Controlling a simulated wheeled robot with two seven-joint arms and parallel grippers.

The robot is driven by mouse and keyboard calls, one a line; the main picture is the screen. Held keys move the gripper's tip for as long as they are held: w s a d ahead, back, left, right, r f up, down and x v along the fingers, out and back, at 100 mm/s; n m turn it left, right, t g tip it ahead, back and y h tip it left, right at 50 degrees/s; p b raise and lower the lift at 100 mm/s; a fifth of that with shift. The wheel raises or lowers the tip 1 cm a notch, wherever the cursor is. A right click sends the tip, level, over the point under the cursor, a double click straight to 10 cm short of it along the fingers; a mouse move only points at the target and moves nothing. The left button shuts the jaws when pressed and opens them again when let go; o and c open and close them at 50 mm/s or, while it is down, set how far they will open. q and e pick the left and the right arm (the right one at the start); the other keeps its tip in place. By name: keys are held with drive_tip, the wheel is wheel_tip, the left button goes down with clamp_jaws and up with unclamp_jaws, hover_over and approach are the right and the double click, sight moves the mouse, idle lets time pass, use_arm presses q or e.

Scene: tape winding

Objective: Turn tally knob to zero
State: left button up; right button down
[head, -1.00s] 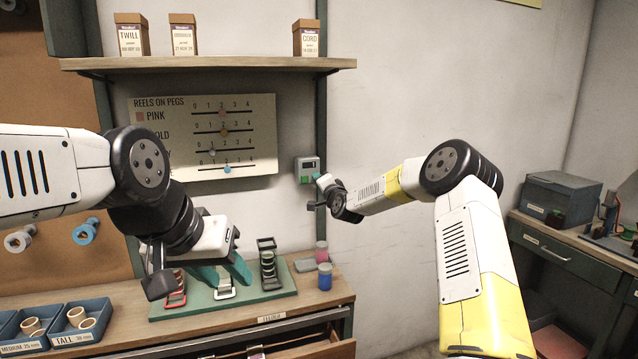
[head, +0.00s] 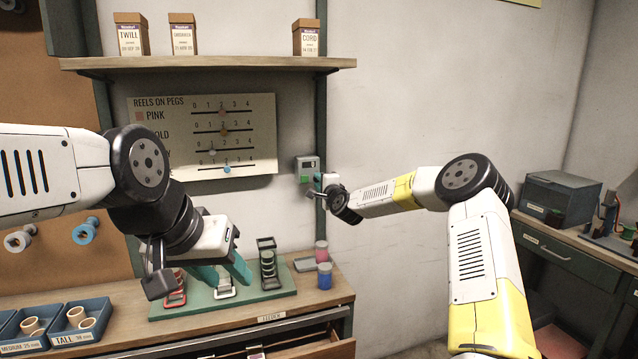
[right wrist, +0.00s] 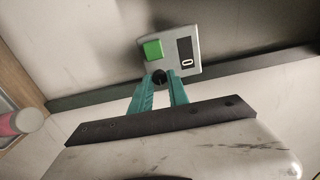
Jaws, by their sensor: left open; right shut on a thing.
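The tally box (head: 307,164) is a small grey unit on the wall post, right of the reel chart. In the right wrist view, its face has a green button (right wrist: 153,49), a dark display (right wrist: 186,52) showing what looks like a 0, and a black knob (right wrist: 158,76). My right gripper (head: 319,183) is at the box, its teal fingers shut on the knob. The fingers hide part of the knob's sides. My left gripper (head: 222,274) is open over the green board on the bench, away from the tally box.
The green board (head: 190,311) holds several small stands. Pink (head: 321,250) and blue (head: 325,275) spools stand at the bench's right end. A shelf (head: 210,65) with boxes runs above the chart (head: 205,138). A drawer (head: 290,345) below is partly open. The wall right of the post is clear.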

drive_tip(key=shift+f, duration=0.1)
drive_tip(key=c, duration=1.3)
unclamp_jaws()
drive_tip(key=v, duration=0.7)
drive_tip(key=shift+s, duration=0.35)
drive_tip(key=shift+d, duration=0.1)
